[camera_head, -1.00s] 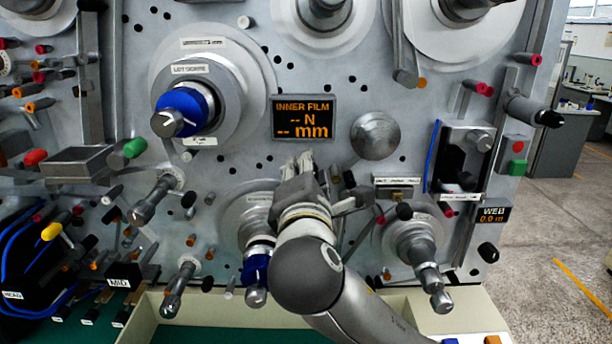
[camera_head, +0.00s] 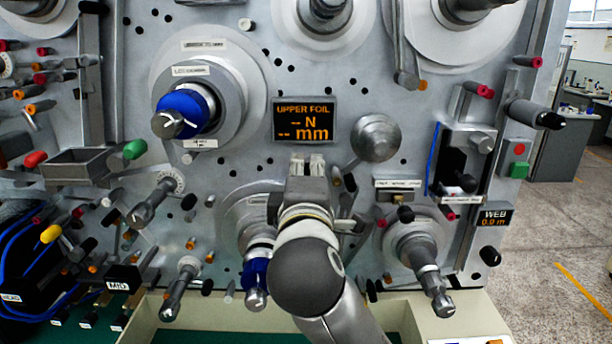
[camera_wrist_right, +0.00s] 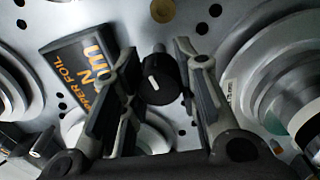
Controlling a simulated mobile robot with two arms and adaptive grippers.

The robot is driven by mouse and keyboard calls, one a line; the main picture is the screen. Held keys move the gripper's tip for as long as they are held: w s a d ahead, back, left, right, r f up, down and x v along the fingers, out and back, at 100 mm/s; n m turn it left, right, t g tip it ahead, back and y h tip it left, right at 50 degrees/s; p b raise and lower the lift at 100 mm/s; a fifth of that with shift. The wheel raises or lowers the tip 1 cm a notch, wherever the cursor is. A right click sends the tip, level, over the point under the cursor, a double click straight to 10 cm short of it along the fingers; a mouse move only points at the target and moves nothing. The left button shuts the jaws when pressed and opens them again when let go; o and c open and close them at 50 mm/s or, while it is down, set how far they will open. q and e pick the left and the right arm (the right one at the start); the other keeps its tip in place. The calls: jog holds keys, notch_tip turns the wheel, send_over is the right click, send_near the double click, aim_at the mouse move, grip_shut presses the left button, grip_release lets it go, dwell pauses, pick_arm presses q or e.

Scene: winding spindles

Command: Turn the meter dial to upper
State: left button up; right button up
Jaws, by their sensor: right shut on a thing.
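The meter dial (camera_wrist_right: 158,82) is a small black knob with a white pointer line, between the two fingers of my right gripper in the right wrist view. My right gripper (camera_head: 311,163) is shut on it and hides it in the head view. The meter display (camera_head: 304,121) is just above the gripper and reads "UPPER FOIL", with dashes before N and mm. The display also shows, tilted, in the right wrist view (camera_wrist_right: 88,72). My left gripper is not in view.
A domed silver knob (camera_head: 376,138) is right of the display. A spindle with a blue collar (camera_head: 184,112) stands out at the left. Another spindle (camera_head: 256,272) is close beside my right forearm at lower left, and a further one (camera_head: 427,268) is at lower right.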

jog(key=shift+f, duration=0.1)
jog(key=o, duration=1)
jog(key=shift+s, duration=6.05)
